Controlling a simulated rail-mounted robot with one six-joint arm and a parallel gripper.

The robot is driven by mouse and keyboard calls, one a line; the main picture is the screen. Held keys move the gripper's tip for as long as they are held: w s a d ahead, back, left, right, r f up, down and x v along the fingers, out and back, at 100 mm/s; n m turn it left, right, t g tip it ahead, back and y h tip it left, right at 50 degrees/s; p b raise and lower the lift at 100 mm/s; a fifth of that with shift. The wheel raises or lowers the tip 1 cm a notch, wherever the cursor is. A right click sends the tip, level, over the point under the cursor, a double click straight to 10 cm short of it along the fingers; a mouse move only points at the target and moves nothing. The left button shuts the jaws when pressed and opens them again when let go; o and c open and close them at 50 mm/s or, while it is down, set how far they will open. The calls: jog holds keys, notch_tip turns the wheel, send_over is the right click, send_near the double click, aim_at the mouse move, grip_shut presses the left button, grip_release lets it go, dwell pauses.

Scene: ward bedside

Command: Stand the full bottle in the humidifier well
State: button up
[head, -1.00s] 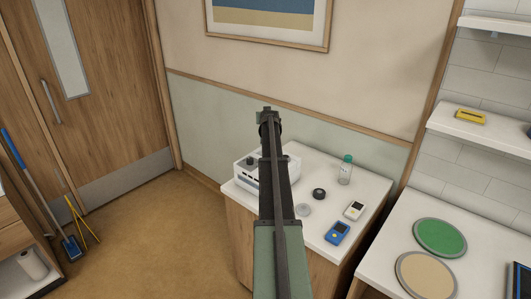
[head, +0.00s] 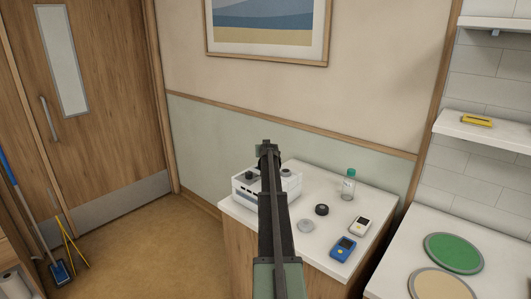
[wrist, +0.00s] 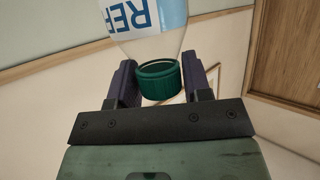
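In the wrist view a clear bottle (wrist: 158,47) with a green cap (wrist: 160,82) and a white-and-blue label sits between my fingers (wrist: 160,85). The fingers lie on both sides of the cap, and the body extends away from my gripper. In the head view my gripper (head: 268,152) is above the back of the white humidifier unit (head: 252,189); my arm hides the held bottle and part of the unit, so I cannot make out the well. A second green-capped clear bottle (head: 348,187) stands upright on the cabinet top to the right.
On the cabinet top (head: 285,245) are a black round piece (head: 322,210), a grey disc (head: 306,226), a white device (head: 360,226) and a blue device (head: 342,249). A counter at right bears a green disc (head: 453,253) and a tan disc (head: 447,284). The wall is close behind.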

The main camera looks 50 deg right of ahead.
jog(key=o, duration=0.3)
jog(key=shift+r, duration=0.15)
jog(key=p+v, duration=0.5)
jog(key=v, duration=0.7)
